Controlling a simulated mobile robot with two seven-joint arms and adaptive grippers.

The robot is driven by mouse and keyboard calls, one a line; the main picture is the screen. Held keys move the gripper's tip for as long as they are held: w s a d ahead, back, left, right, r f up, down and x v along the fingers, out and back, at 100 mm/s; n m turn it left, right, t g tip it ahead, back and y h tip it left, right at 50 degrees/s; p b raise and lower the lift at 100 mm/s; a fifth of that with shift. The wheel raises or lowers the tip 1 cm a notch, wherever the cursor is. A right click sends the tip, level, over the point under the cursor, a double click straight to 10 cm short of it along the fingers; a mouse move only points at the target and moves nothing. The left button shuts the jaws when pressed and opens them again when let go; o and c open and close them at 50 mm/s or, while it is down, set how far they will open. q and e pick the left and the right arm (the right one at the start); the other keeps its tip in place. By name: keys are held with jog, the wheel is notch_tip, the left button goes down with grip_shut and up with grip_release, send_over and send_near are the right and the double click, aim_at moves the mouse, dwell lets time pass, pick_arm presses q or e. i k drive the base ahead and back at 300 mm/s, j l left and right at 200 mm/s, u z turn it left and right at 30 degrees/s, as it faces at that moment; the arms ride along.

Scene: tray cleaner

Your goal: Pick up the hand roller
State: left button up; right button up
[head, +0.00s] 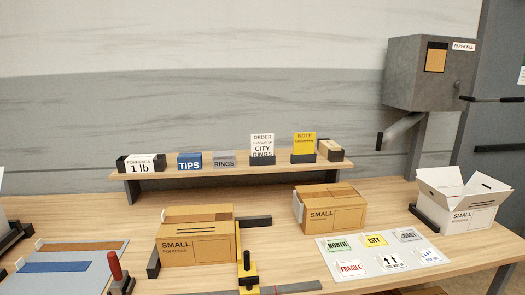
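A tool with an upright red handle (115,267) and a dark lower part stands at the front left of the table in the head view. It looks like the hand roller, but its roller end cannot be made out. It is next to the right edge of a flat grey and blue panel (60,267). Neither of my grippers shows in this view, and nothing is seen touching the red-handled tool.
An open brown SMALL box (195,250) stands right of the tool, beside a yellow and black device (248,272). Another brown box (335,217), a label sheet (335,262) and a white box (468,220) are further right. A raised shelf (230,172) runs behind.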

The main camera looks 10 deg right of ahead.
aim_at(119, 285)
jog(key=i+l+z, duration=0.25)
jog(key=z, duration=0.25)
jog(key=i+l+z, duration=0.3)
jog(key=z, duration=0.2)
